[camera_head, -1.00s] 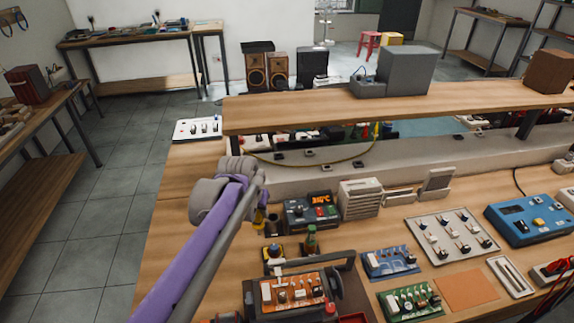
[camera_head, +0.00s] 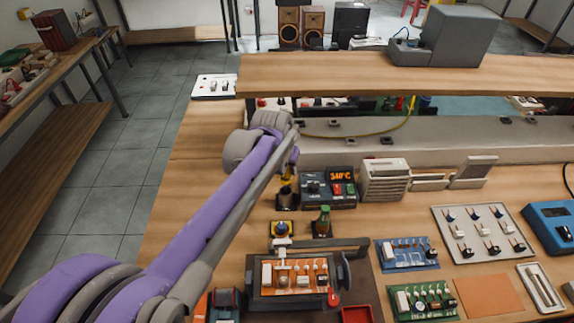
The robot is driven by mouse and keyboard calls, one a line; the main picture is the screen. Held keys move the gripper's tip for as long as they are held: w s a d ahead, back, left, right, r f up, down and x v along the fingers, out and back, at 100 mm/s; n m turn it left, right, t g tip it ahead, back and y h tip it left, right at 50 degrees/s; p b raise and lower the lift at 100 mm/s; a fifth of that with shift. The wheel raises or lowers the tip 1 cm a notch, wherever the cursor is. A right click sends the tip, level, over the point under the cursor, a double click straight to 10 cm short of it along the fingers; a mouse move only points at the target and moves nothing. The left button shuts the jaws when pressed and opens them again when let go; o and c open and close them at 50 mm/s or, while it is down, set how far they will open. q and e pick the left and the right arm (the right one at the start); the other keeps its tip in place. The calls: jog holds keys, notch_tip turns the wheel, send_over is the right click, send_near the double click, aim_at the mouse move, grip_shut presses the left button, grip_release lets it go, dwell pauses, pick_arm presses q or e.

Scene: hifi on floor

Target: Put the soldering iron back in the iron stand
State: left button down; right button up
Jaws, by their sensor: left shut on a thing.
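My left gripper (camera_head: 293,156) is at the end of the purple and grey arm, pointing down over the left part of the bench. It is shut on the soldering iron (camera_head: 287,174), of which a small yellow-orange part shows below the wrist. The dark iron stand (camera_head: 287,197) is directly below, left of the soldering station (camera_head: 328,188) with its lit orange display. The arm hides much of the iron, and I cannot tell whether its tip is inside the stand. My right gripper is not in view.
A raised wooden shelf (camera_head: 400,75) runs behind the stand. A green bottle (camera_head: 323,222), a small yellow-and-blue pot (camera_head: 282,229) and a board holder with an orange circuit board (camera_head: 293,276) stand in front. The bench's left strip (camera_head: 195,165) is clear.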

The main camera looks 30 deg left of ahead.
pick_arm(q)
jog(key=shift+f+b, duration=1.15)
jog(key=shift+f, duration=0.95)
grip_release()
jog(key=shift+w+r+p, duration=0.1)
jog(key=shift+r+p, duration=2.4)
jog(key=shift+r, duration=1.1)
jog(key=shift+f, duration=0.15)
